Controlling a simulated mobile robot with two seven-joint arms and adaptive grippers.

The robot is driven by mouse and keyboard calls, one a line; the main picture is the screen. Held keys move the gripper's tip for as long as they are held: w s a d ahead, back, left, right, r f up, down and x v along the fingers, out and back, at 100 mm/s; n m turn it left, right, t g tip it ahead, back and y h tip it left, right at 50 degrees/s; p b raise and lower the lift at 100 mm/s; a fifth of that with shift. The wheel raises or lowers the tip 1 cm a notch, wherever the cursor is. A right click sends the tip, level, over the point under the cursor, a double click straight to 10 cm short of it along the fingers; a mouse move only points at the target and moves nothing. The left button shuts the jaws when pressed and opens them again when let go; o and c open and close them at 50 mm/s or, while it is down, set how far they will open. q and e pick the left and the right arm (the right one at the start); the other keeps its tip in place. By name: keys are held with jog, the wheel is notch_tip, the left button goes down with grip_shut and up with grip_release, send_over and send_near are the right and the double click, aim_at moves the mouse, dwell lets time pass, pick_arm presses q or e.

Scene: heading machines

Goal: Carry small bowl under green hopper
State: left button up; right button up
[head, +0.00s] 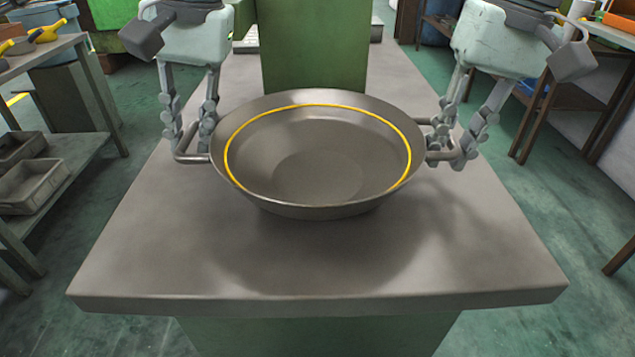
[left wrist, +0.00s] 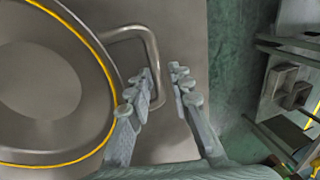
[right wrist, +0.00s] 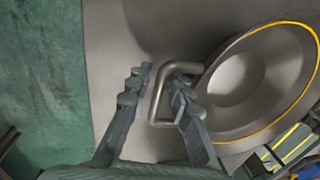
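The small bowl (head: 318,178) is a wide grey metal dish with a yellow ring inside its rim and a loop handle on each side. It appears to sit level on the grey table (head: 200,270). My left gripper (head: 191,130) is at the left handle; in the left wrist view its fingers (left wrist: 163,85) are apart, one on each side of the handle bar (left wrist: 153,48). My right gripper (head: 459,138) is at the right handle; in the right wrist view its fingers (right wrist: 159,88) are apart, astride the handle bar (right wrist: 160,112).
A green upright block (head: 314,45) stands right behind the bowl; its top is cut off, so I cannot tell whether it is the hopper. The tabletop in front is clear. A shelf with grey bins (head: 40,185) is at the left, and a wooden-legged bench (head: 545,95) at the right.

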pick_arm(q)
jog(key=shift+o, duration=0.4)
jog(key=shift+r, duration=0.1)
pick_arm(e)
jog(key=shift+o, duration=0.4)
jog(key=shift+r, duration=0.25)
pick_arm(q)
jog(key=v, duration=1.2)
pick_arm(e)
notch_tip(320, 180, up, 12)
jog(key=d, duration=0.2)
jog(key=shift+f, duration=0.25)
jog(key=shift+w, duration=0.1)
